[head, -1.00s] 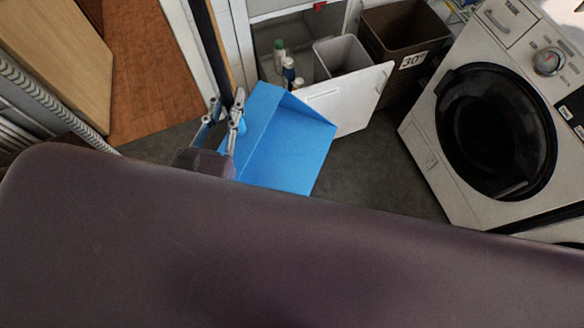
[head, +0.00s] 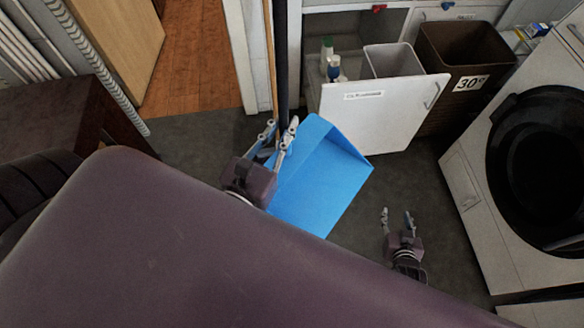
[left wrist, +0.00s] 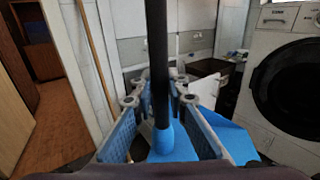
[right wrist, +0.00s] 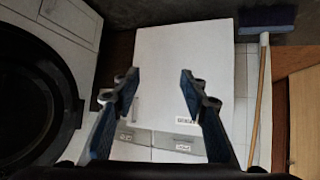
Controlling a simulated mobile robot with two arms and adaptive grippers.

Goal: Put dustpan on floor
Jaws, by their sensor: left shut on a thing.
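The blue dustpan (head: 318,185) has a long dark upright handle (head: 281,60). My left gripper (head: 277,137) is shut around the lower part of this handle, just above the pan. In the left wrist view the dark handle (left wrist: 157,60) stands between the fingers, with the blue pan (left wrist: 180,145) below, partly hidden by them. The pan appears over the grey floor (head: 365,215); whether it touches cannot be told. My right gripper (head: 398,220) is open and empty, right of the dustpan. Its spread fingers also show in the right wrist view (right wrist: 155,85).
An open white cabinet door (head: 375,112) stands behind the dustpan. A brown bin (head: 455,60) and a washing machine (head: 470,190) are at the right. A broom (right wrist: 264,80) shows in the right wrist view.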

